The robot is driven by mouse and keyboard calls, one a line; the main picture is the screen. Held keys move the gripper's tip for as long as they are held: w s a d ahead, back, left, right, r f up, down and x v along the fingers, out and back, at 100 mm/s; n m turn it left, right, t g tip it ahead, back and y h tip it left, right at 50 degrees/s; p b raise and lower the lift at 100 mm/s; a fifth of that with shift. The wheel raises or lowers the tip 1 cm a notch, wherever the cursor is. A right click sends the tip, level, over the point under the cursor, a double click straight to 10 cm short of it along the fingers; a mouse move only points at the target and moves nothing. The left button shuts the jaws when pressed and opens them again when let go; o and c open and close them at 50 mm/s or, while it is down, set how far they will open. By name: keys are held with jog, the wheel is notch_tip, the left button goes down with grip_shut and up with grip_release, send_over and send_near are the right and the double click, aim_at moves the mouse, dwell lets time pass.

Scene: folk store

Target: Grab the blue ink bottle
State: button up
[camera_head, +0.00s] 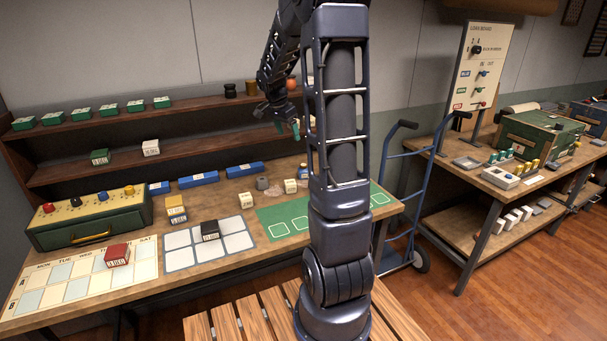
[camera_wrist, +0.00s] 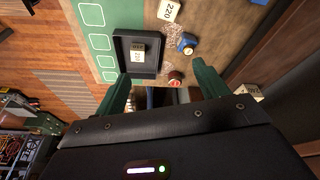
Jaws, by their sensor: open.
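A small blue bottle-like object (camera_wrist: 187,43), which looks like the blue ink bottle, stands on the wooden bench in the upper middle of the wrist view. My gripper (camera_head: 288,127) hangs above the back of the bench, in front of the shelves. In the wrist view my gripper (camera_wrist: 163,85) has its two green fingers spread wide with nothing held between them. The blue bottle lies beyond the fingertips, apart from them.
The green mat (camera_head: 268,214) has open room. The wooden shelf (camera_head: 110,170) rises behind.

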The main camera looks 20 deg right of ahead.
aim_at(304, 170)
jog(key=w+d+f+m, duration=0.2)
jog(key=w+d+f, duration=0.1)
jog(key=f, duration=0.4)
jog(key=w+d+f+m+g, duration=0.1)
jog(key=w+d+f+m, duration=0.1)
jog(key=w+f, duration=0.3)
jog(key=w+d+f+m, duration=0.2)
jog(key=w+d+f, duration=0.2)
jog(key=f, duration=0.5)
jog(key=shift+d+f+m+g+h, duration=0.1)
jog(key=shift+d+m+g+h, duration=0.2)
jog(key=shift+d+g+h, duration=0.1)
jog(key=shift+x, duration=2.5)
jog(key=shift+s+d, duration=0.1)
jog(key=shift+s, duration=0.1)
jog(key=shift+c, duration=0.2)
jog(key=c, duration=1.1)
